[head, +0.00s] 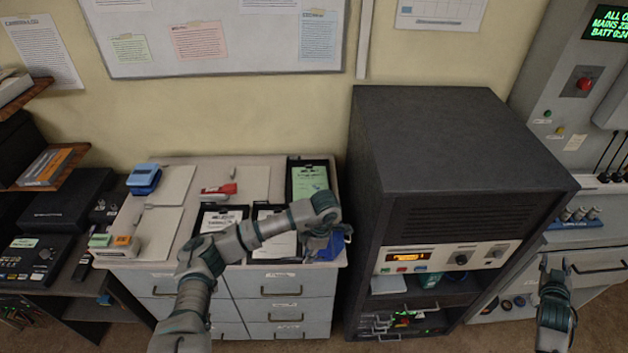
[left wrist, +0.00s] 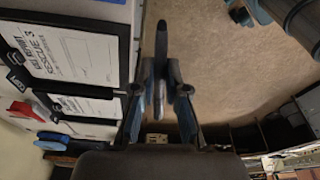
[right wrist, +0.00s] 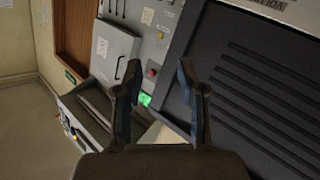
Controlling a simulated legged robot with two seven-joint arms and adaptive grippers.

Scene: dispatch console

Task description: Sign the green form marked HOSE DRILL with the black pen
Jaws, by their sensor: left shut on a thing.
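The green form (head: 309,180) lies on a black clipboard at the back right of the drawer cabinet's top; its print is too small to read. My left gripper (head: 322,240) is over the cabinet's front right edge, nearer than the green form and apart from it. In the left wrist view its fingers (left wrist: 160,95) are shut on a slim dark pen (left wrist: 161,40), which points up in that picture. The pen is not clear in the head view. My right gripper (head: 557,265) hangs low at the right, open and empty in the right wrist view (right wrist: 160,90).
White forms on black clipboards (head: 222,220) lie left of my left gripper; one (left wrist: 85,45) reads RESCUE 3. A red stapler-like thing (head: 219,191) and a blue one (head: 145,178) lie behind. A tall dark rack (head: 450,150) stands right of the cabinet.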

